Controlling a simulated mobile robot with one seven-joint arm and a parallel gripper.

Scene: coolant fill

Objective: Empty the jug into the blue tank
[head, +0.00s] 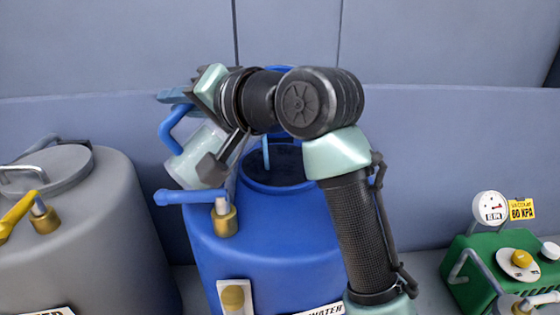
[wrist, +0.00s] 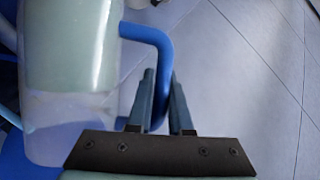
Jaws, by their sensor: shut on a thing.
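The jug (head: 198,155) is translucent with a pale green tint and a blue handle (head: 170,128). It is held tilted above the left rim of the blue tank (head: 280,250), whose dark round opening (head: 280,165) shows on top. My gripper (wrist: 163,78) is shut on the jug's handle (wrist: 152,38) in the wrist view. The jug's body (wrist: 70,50) fills the left of that view, pale green in its upper part and clearer below. My arm hides the jug's mouth and part of the tank's opening in the head view. I cannot tell whether liquid is flowing.
A blue valve lever (head: 190,196) on a brass fitting (head: 224,220) stands on the tank's front left, near the jug. A grey tank (head: 90,240) with a yellow lever (head: 18,214) is at the left. A green unit (head: 480,265) with a gauge (head: 490,207) is at the right.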

